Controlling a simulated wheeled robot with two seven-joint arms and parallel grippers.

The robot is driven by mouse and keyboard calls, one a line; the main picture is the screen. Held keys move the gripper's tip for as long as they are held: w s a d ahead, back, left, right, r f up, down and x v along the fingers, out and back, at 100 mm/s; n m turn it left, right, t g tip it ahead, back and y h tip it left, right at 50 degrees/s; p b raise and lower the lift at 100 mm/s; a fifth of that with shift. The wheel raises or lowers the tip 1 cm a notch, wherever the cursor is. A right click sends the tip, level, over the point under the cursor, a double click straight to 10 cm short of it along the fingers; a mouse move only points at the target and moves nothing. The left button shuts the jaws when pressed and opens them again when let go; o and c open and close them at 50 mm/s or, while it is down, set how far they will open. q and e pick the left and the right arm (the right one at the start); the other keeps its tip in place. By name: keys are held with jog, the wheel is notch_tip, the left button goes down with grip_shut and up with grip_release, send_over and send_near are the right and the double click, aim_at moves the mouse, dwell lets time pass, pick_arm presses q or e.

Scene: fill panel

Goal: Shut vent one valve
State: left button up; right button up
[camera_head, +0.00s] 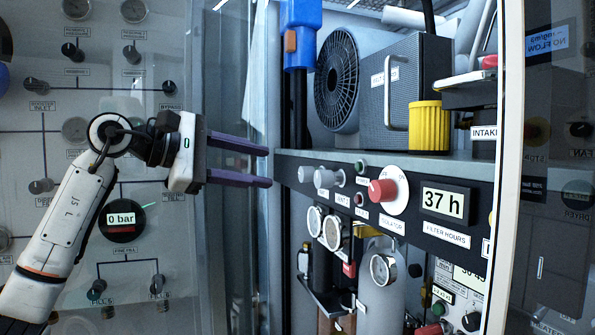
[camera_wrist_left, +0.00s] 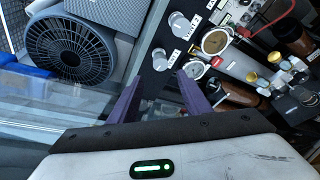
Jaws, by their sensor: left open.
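Two grey valve knobs sit at the left end of the dark control panel: an outer knob (camera_head: 305,174) and an inner knob (camera_head: 325,179). In the left wrist view the outer knob (camera_wrist_left: 159,59) is the lower one and the inner knob (camera_wrist_left: 180,25) the upper one. Their small labels look like vent labels, but I cannot read the numbers surely. My left gripper (camera_head: 270,167) is open and empty, its purple fingers pointing right toward the panel's left end. In the left wrist view its fingertips (camera_wrist_left: 160,78) are apart, just short of the outer knob. My right gripper is not in view.
A red selector knob (camera_head: 382,190) and an hours display (camera_head: 445,203) sit farther right on the panel. Gauges (camera_head: 333,232) and pipes are below. A fan (camera_head: 337,80) and yellow filter (camera_head: 428,126) stand above. A clear glass pane (camera_head: 235,80) borders the left side.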

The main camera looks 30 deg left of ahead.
aim_at(301, 174)
pick_arm(q)
jog(key=p+x, duration=0.1)
jog(key=x, duration=0.8)
jog(key=shift+d+f+p, duration=0.1)
jog(key=shift+p, duration=0.3)
jog(key=shift+c, duration=0.5)
jog(key=c, duration=0.9)
jog(key=shift+c, duration=0.2)
